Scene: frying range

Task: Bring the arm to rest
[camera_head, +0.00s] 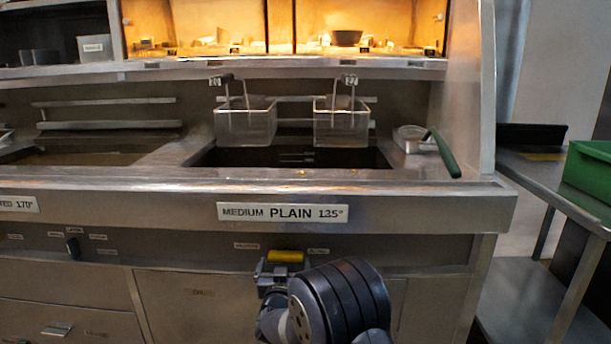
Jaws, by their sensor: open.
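My arm rises from the bottom of the head view, in front of the fryer cabinet. My gripper (279,268) is at its far end, partly hidden behind the thick dark wrist. It looks open, and I see nothing held in it. A yellow piece (286,256) shows at its top; I cannot tell whether it belongs to the gripper or to the panel behind. The gripper is below the "MEDIUM PLAIN 135°" label (282,212) and the counter's front edge.
Two wire baskets (245,124) (341,124) hang above the fryer well (290,158). A small metal pan (413,139) and a green-handled tool (444,153) lie on the counter at right. A green crate (590,170) stands on the side table. A lit shelf (285,62) is above.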

